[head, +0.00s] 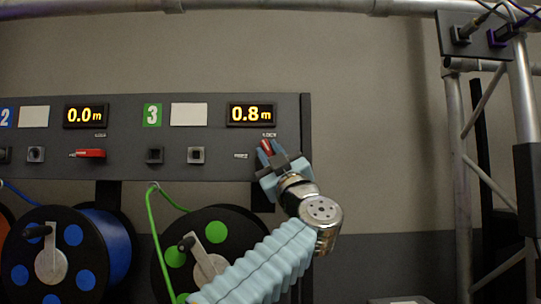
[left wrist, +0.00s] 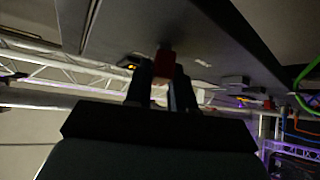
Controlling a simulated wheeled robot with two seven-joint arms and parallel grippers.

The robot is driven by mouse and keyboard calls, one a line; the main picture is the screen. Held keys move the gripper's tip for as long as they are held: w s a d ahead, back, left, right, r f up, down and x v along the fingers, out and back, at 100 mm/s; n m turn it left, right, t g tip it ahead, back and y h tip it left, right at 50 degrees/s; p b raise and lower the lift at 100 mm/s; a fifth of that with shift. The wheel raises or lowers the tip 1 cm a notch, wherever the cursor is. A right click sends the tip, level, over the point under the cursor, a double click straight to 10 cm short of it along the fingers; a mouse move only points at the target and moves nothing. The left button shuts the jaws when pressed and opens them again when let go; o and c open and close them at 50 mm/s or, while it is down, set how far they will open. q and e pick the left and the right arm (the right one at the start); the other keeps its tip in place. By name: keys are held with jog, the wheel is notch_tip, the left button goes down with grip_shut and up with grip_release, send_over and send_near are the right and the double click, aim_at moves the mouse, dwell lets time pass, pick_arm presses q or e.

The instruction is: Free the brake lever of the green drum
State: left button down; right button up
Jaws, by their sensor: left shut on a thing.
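The green drum (head: 236,222), marked number 3, stands below the panel with a green cable rising from it. Its red brake lever (head: 266,147) is on the panel under the 0.8m display. The lever points upward, leaning slightly left, near the LOCK label (head: 269,135); the other label (head: 241,155) is to its left. My left gripper (head: 268,149) is shut on the lever, one finger on each side. In the left wrist view the red lever (left wrist: 165,62) shows between the dark fingers (left wrist: 162,88). The lever's base is hidden by my gripper. My right gripper is not in view.
The blue drum (head: 104,238) is at left; its red lever (head: 90,153) lies level, pointing left. The dark panel (head: 220,172) ends just right of my gripper. Open wall lies beyond, then a metal truss (head: 457,150) with cable sockets (head: 480,38).

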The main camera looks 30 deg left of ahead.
pick_arm(q)
jog(key=shift+n+g, duration=0.9)
jog(key=shift+n, duration=0.4)
jog(key=c, duration=1)
grip_release()
jog(key=shift+c, duration=0.2)
jog(key=b+v, duration=0.5)
jog(key=v, duration=0.8)
jog(key=shift+d+f, duration=0.3)
